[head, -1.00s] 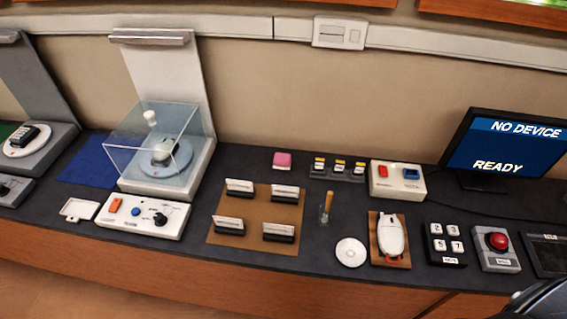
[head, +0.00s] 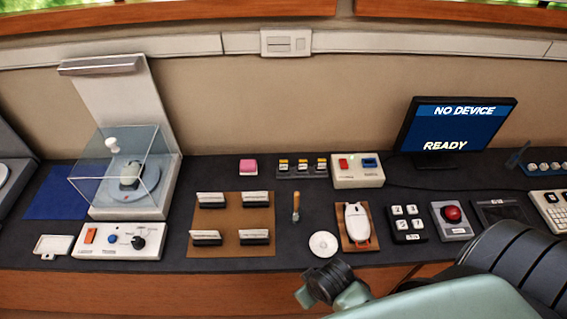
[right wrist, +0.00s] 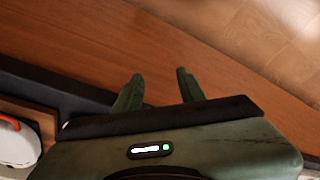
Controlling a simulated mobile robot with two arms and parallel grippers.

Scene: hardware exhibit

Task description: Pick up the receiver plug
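I cannot make out for sure which item is the receiver plug. A small rack (head: 302,169) on the counter holds three small pieces with yellow and white tops. To its right is a white box (head: 358,176) with a red and a blue piece on top. A white mouse (head: 357,221) lies on a brown pad. My right gripper (right wrist: 160,88) is open and empty in the right wrist view, its fingers apart in front of the counter's wooden front. The mouse's edge (right wrist: 15,148) shows at lower left there. My left gripper is not in view.
A monitor (head: 457,126) reads "NO DEVICE" and "READY". A clear case (head: 122,168) stands at left. Card holders on a brown mat (head: 233,222), a white disc (head: 323,244), a keypad (head: 405,224) and a red button (head: 452,214) spread over the dark counter.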

